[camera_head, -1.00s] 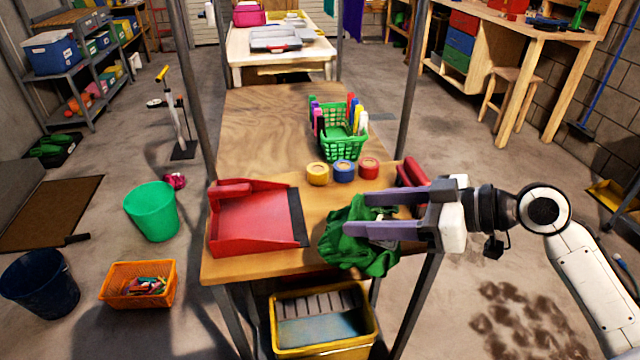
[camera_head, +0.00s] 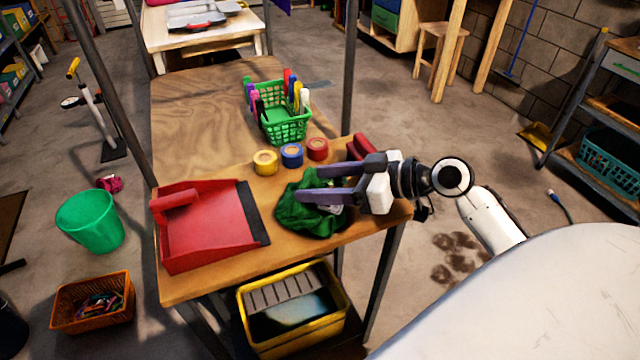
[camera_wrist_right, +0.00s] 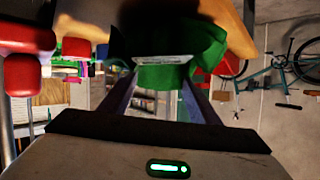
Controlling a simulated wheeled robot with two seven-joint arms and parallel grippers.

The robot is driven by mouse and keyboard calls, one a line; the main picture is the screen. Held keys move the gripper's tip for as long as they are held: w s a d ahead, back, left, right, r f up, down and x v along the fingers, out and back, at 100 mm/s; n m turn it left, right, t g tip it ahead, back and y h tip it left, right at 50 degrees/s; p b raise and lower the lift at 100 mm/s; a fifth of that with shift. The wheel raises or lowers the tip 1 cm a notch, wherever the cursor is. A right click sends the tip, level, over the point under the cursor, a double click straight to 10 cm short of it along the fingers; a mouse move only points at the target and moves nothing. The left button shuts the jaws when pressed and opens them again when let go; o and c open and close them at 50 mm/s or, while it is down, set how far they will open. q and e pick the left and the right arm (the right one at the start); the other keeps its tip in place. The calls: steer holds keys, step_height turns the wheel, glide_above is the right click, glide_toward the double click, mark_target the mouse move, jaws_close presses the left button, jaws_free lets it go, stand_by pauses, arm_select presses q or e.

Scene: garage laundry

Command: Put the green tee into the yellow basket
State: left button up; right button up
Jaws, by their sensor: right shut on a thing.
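The green tee (camera_head: 308,208) is a crumpled dark green cloth at the right front of the wooden table (camera_head: 190,284). My right gripper (camera_head: 308,184) reaches in from the right and is shut on the tee. The tee also shows between the fingers in the right wrist view (camera_wrist_right: 170,76), with a pale label strip. I cannot tell whether it still touches the tabletop. The yellow basket (camera_head: 344,321) stands below the tabletop at the front, open at the top, with grey ribbed and dark inner surfaces. My left gripper is not in view.
A red dustpan (camera_head: 212,228) lies left of the tee. Yellow, blue and red tape rolls (camera_head: 291,155) and a green pen basket (camera_head: 284,130) stand behind it. A metal table leg (camera_head: 383,280) rises beside the yellow basket. An orange basket (camera_head: 70,318) and a green bucket (camera_head: 92,222) are on the floor.

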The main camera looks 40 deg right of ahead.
steer(key=shift+f, duration=0.25)
steer(key=o, duration=1.5)
